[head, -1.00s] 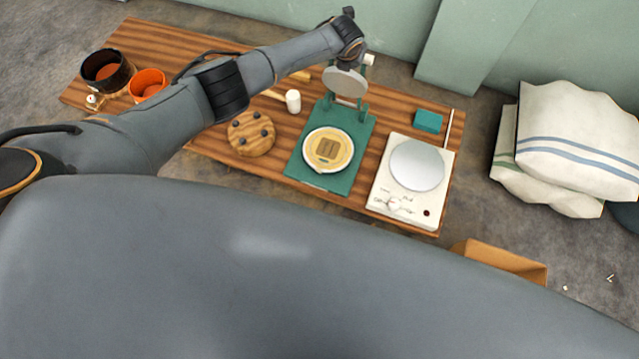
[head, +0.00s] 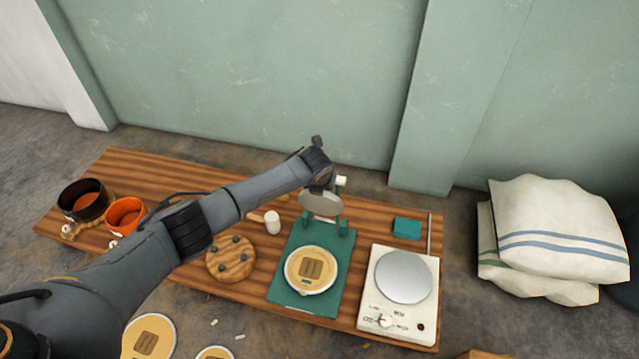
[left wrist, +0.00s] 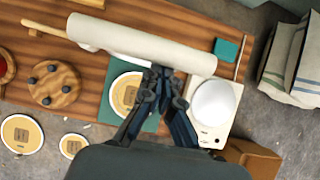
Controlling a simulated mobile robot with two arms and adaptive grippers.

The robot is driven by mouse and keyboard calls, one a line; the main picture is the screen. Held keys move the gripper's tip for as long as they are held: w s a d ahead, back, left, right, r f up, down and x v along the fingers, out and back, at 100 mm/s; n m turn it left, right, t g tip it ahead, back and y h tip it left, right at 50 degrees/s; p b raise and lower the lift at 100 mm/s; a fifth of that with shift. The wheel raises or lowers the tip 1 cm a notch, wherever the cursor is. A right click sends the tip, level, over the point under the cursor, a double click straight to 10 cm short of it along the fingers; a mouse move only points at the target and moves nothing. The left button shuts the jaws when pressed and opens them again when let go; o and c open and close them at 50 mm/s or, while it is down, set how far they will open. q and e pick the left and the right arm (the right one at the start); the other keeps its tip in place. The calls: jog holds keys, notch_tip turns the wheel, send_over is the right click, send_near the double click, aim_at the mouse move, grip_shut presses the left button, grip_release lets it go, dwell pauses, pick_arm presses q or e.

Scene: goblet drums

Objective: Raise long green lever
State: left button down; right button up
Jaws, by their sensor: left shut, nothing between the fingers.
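A green press (head: 336,265) stands on the low wooden table, with a round pale plate in its base. Its grey disc (head: 320,204) is tilted up on green hinge posts at the back. A white grip end (head: 341,181) shows behind the disc; the green lever itself is mostly hidden by my arm. In the left wrist view a long white cylindrical grip (left wrist: 140,42) crosses close to the camera. My left gripper (left wrist: 160,76) is shut and empty, its fingertips at the grip's lower edge; contact cannot be told. My right gripper is not in view.
A white scale (head: 400,315) and a teal block (head: 407,229) stand right of the press. A round wooden board (head: 231,262), a small white cylinder (head: 272,222) and black and orange pots (head: 126,216) are left. Cushions (head: 560,235) lie on the floor.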

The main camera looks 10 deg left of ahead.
pick_arm(q)
jog(key=v, duration=1.1)
jog(key=shift+s+r, duration=0.25)
jog(key=shift+d, duration=0.15)
